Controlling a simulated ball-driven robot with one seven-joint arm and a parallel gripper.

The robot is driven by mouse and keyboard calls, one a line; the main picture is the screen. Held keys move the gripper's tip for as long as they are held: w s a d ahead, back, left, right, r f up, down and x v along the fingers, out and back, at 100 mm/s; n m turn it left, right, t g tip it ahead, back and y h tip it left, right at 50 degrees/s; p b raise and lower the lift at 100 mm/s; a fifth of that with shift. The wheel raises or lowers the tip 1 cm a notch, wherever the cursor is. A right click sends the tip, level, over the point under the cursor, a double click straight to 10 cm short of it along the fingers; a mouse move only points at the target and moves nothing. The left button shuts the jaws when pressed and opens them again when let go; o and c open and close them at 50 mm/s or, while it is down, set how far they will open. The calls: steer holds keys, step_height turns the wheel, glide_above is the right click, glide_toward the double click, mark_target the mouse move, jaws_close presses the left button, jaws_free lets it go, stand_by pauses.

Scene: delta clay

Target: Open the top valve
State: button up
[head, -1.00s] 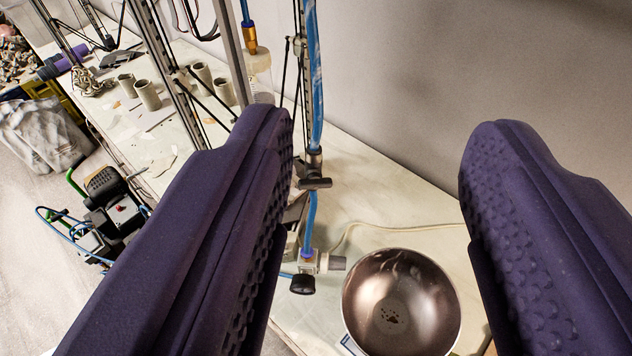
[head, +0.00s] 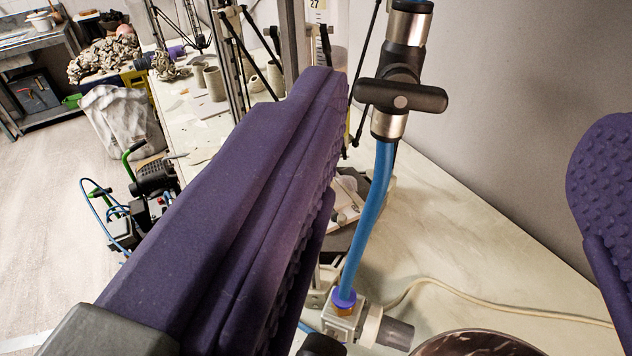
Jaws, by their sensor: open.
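The top valve (head: 400,98) is in the upper middle of the head view, in line on a blue hose (head: 370,215). It has metal collars and a black bar handle that lies crosswise to the hose. A lower valve fitting (head: 350,322), white and grey with a dark knob, is at the bottom middle, partly cut off by the frame. My gripper (head: 465,115) is open and empty, with purple dimpled fingers. The top valve shows in the gap between the fingers, nearer the left one. I cannot tell its exact distance from the fingertips.
A metal bowl (head: 475,344) shows at the bottom edge on the pale table (head: 440,225). A cable crosses the table behind it. Upright frame posts and rods (head: 296,40) stand behind the left finger. A grey wall is at right. A compressor (head: 150,190) is on the floor at left.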

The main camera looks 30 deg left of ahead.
mark_target(399, 103)
steer(key=shift+y, duration=0.6)
steer(key=w+a, duration=0.1)
steer(key=w, duration=0.1)
steer(key=w+a+f, duration=0.1)
steer(key=w, duration=0.1)
steer(key=w+a+b, duration=0.1)
steer(key=w, duration=0.2)
steer(key=shift+f, duration=0.35)
